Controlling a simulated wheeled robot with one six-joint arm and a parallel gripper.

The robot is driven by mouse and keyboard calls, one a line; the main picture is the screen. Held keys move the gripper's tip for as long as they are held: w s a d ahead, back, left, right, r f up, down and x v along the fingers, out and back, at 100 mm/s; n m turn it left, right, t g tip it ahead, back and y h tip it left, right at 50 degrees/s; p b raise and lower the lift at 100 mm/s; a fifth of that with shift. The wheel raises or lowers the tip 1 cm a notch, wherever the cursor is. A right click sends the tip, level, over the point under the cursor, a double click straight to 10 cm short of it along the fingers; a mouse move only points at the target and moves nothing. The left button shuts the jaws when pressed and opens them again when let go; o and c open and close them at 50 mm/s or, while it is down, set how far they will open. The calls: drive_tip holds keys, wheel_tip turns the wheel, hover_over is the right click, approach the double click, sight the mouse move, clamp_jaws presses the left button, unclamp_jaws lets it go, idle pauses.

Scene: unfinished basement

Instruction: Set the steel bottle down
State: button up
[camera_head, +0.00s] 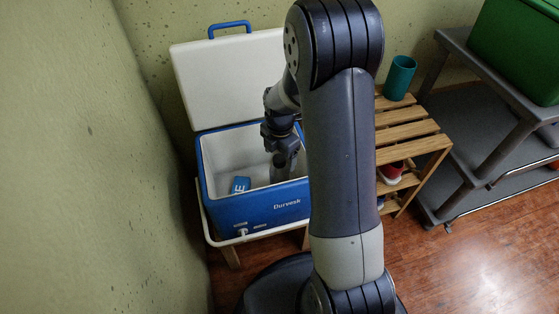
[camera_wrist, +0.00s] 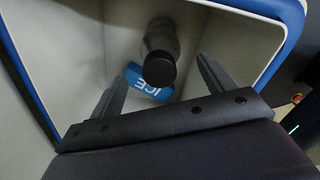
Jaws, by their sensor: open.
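The steel bottle (camera_wrist: 163,38) is a grey cylinder with a black cap (camera_wrist: 159,69), cap towards the camera, inside the cooler in the wrist view. It looks upright; its base is hard to make out. My gripper (camera_wrist: 162,75) is open, with a finger on either side of the cap and visible gaps to it. In the head view my gripper (camera_head: 284,160) reaches down into the blue and white cooler (camera_head: 255,207), and I cannot make out the bottle there. A blue ice pack (camera_head: 240,185) lies on the cooler floor; it also shows beside the bottle (camera_wrist: 148,84).
The cooler's white lid (camera_head: 225,75) stands open behind it. The cooler walls surround my gripper closely. A slatted wooden rack (camera_head: 408,130) with a teal cup (camera_head: 399,78) stands to the right. A grey cart (camera_head: 480,110) carries a green bin (camera_head: 520,45). A wall is close at left.

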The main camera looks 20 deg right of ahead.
wheel_tip(320, 180, up, 6)
drive_tip(key=shift+r+p, duration=0.2)
drive_tip(key=shift+p, duration=0.4)
drive_tip(key=shift+c, duration=0.2)
idle(0.7)
